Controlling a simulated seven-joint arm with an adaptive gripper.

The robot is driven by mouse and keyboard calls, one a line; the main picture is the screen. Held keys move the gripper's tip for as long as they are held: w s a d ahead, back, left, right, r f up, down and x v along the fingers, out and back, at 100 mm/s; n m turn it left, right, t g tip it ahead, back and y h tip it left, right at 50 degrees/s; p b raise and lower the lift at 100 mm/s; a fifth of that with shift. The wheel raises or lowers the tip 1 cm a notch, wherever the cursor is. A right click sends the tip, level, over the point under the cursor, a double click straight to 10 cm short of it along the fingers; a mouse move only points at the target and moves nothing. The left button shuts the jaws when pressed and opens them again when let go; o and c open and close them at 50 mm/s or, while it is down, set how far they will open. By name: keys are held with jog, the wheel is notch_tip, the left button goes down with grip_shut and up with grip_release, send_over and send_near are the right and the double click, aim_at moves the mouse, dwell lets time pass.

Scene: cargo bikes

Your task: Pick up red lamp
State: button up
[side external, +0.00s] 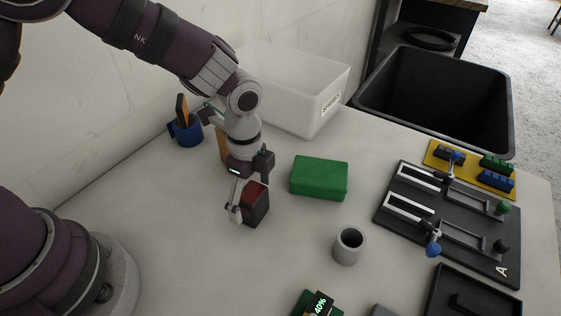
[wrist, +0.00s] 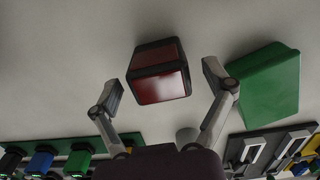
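The red lamp (side external: 255,204) is a small dark block with red faces on the table, left of the green box. In the wrist view the lamp (wrist: 159,86) sits slightly tilted, ahead of and between the fingertips. My gripper (side external: 249,187) points down at the lamp, with one finger in front of it and the other behind. In the wrist view my gripper (wrist: 166,86) is open, with visible gaps between both fingers and the lamp. Part of the lamp is hidden by a finger in the side view.
A green box (side external: 319,178) lies close to the right of the lamp, near one finger. A grey cup (side external: 348,246) stands in front. A blue mug (side external: 186,132) stands behind left, and a white bin (side external: 296,95) behind. A black fixture board (side external: 450,225) lies right.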

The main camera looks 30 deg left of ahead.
jog(key=c, duration=1.1)
jog(key=shift+o, duration=0.2)
jog(key=shift+r, duration=0.1)
